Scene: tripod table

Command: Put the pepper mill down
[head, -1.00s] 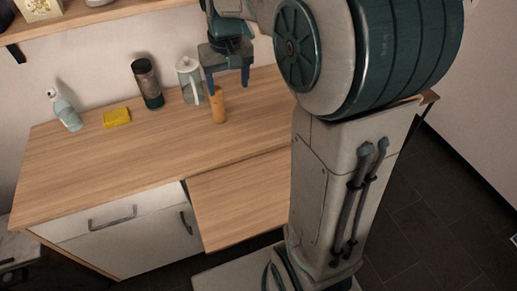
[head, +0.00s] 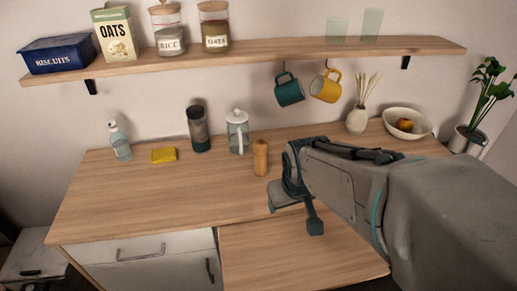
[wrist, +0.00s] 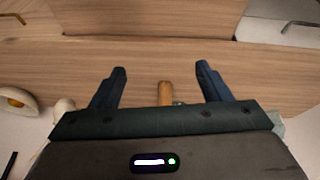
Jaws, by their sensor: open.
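The pepper mill (head: 261,158) is a light wooden cylinder with a rounded top. It stands upright on the wooden counter (head: 140,205), in front of and right of the white lidded jug. In the wrist view the pepper mill (wrist: 165,93) shows between the fingers in the picture, beyond the gripper's body, its lower part hidden. My gripper (wrist: 161,70) is open with nothing held; its two dark blue fingers are spread apart. In the head view it is right of and nearer than the mill, clear of it.
A reed vase (head: 356,120) and fruit bowl (head: 407,130) are at the right. Mugs hang below the shelf (head: 270,52). The counter's front left is clear.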

